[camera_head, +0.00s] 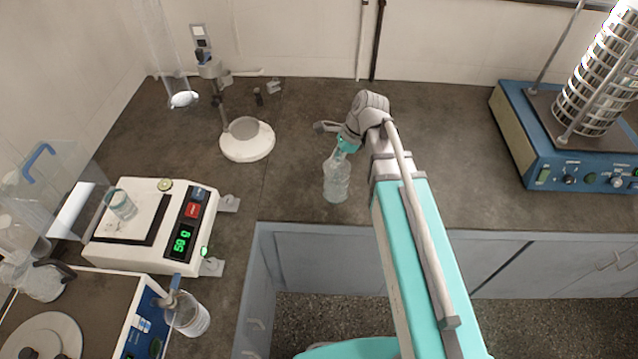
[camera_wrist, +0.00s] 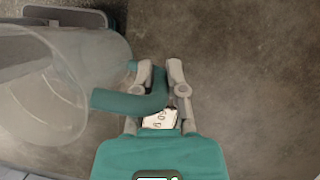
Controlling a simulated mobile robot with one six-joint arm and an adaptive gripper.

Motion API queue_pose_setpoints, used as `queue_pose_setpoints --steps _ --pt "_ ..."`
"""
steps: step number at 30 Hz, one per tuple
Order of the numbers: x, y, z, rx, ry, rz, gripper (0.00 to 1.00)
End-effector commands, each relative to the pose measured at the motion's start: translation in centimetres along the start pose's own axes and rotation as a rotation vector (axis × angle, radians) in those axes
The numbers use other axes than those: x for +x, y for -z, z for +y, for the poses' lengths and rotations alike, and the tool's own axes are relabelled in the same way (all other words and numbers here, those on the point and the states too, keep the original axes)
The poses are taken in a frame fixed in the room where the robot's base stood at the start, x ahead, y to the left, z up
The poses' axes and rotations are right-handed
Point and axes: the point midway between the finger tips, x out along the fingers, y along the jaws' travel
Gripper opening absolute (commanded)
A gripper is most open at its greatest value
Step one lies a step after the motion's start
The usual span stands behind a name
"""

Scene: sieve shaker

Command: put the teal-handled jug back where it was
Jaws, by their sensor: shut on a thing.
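The teal-handled jug (camera_head: 337,180) is clear and seems empty. It is upright over the counter's front part, left of my arm in the head view. My gripper (camera_head: 347,143) is shut on its teal handle. In the wrist view, the handle (camera_wrist: 128,102) crosses between the fingers of my gripper (camera_wrist: 160,78), and the clear jug body (camera_wrist: 62,85) fills the left side. I cannot tell whether the jug's base touches the counter.
A white balance (camera_head: 150,225) with a green display holds a small beaker (camera_head: 122,204) at left. A stand with a round white base (camera_head: 247,140) is behind left. A blue sieve shaker (camera_head: 560,140) is at right. The dark counter (camera_head: 450,150) between is clear. Another jug (camera_head: 188,318) stands front left.

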Motion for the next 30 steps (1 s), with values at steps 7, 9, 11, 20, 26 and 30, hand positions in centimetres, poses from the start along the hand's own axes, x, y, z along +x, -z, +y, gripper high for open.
queue_pose_setpoints --steps 7,9,11,20,26,30 --pt "-0.2 0.5 0.0 0.009 0.004 0.0 0.0" --pt "-0.3 0.5 0.0 0.01 0.004 0.0 0.0" --pt "-0.3 0.6 0.0 0.011 0.004 -0.001 0.0" --pt "0.6 0.8 -1.8 0.012 0.005 -0.001 0.0" --pt "2.2 0.9 -4.9 0.012 0.005 -0.001 0.0" --pt "3.3 0.9 -7.2 0.012 0.005 -0.001 0.0"
